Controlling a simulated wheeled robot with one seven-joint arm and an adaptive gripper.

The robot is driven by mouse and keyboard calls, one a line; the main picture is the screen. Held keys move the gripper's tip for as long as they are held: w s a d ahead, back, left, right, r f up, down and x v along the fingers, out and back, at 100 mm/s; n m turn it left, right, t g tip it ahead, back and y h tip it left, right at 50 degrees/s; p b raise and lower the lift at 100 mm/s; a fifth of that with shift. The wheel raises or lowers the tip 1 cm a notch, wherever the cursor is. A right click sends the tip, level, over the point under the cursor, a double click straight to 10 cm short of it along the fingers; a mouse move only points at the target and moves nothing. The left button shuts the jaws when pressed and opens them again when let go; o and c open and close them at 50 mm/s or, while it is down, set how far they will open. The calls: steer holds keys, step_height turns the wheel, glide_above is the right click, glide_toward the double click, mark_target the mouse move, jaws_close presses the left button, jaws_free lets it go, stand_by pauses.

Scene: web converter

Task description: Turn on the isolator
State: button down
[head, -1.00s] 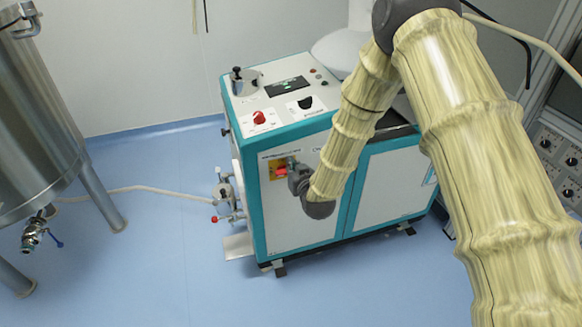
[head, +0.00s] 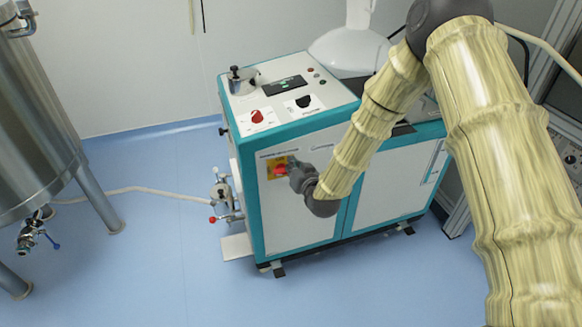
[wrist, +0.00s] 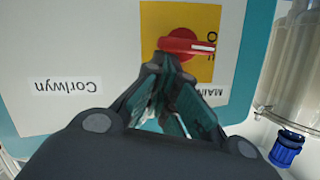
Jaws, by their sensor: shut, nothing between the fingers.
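The isolator is a red rotary handle (wrist: 187,42) on a yellow plate (wrist: 152,18), on the front panel of a white and teal machine. In the wrist view the handle lies roughly level across the plate, with a white mark at its right end. In the head view the red handle (head: 280,169) shows just left of my gripper (head: 289,166). My gripper, also in the wrist view (wrist: 165,58), is shut and empty, with its tips at the handle's lower edge. I cannot tell whether they touch it. The tips hide part of the plate's lettering.
The machine's top panel has a red knob (head: 257,116) and a small display (head: 285,86). A steel tank (head: 35,120) stands at the left, with a hose (head: 140,189) running along the floor to the machine. Blue floor is open in front.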

steer(key=shift+w+d+f+m+t+y+b, duration=0.2)
steer(key=shift+f+m+y+b, duration=0.55)
steer(key=shift+m+b, duration=1.15)
steer(key=shift+s+d+f+m+t+y+b, duration=0.15)
steer(key=shift+d+f+m+y+b, duration=0.25)
steer(key=shift+f+m+b, duration=1)
steer(key=shift+w+d+f+m+t+y+b, duration=0.3)
steer(key=shift+m+y+b, duration=0.45)
steer(key=shift+m+b, duration=1.65)
steer(key=shift+a, duration=0.1)
steer(key=s+d+r, duration=0.1)
steer(key=s+d, duration=0.6)
steer(key=d, duration=0.2)
steer(key=shift+s+r+p, duration=0.25)
steer(key=shift+r+p, duration=0.05)
steer(key=shift+r, duration=0.05)
